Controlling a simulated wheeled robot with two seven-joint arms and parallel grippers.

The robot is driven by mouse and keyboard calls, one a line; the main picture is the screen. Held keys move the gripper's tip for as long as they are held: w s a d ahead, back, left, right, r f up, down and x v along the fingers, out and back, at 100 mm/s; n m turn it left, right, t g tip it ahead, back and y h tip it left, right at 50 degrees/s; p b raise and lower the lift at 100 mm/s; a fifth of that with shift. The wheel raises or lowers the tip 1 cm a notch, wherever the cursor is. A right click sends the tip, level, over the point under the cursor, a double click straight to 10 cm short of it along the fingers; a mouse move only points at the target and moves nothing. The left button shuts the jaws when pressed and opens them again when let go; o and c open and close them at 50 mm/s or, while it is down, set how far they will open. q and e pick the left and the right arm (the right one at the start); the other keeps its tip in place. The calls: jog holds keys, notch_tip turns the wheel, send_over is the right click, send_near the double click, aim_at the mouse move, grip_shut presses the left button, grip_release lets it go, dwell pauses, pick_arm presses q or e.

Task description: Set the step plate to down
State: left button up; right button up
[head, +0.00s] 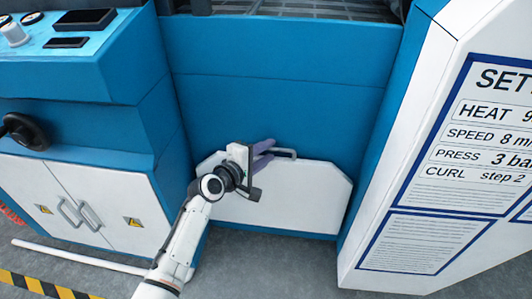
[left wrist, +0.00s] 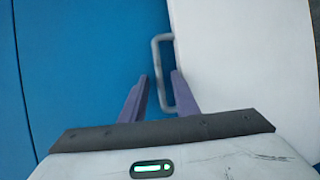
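The step plate (head: 290,200) is a white panel with cut top corners, standing up against the blue lower front of the machine. It also fills the right side of the left wrist view (left wrist: 245,60). A grey bar handle (head: 289,152) sticks out from its top edge. My left gripper (head: 268,151) is at the left part of this handle, with its purple fingers apart. In the left wrist view the handle (left wrist: 155,65) reaches between the two fingertips (left wrist: 160,80); I cannot tell whether either finger touches it. My right gripper is in neither view.
A blue and white cabinet (head: 100,190) with door handles and a black knob stands at left. A white sign panel (head: 440,160) stands at right. A white bar (head: 75,257) and a yellow-black strip lie on the grey floor. Floor before the plate is clear.

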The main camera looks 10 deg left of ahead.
pick_arm(q)
grip_shut()
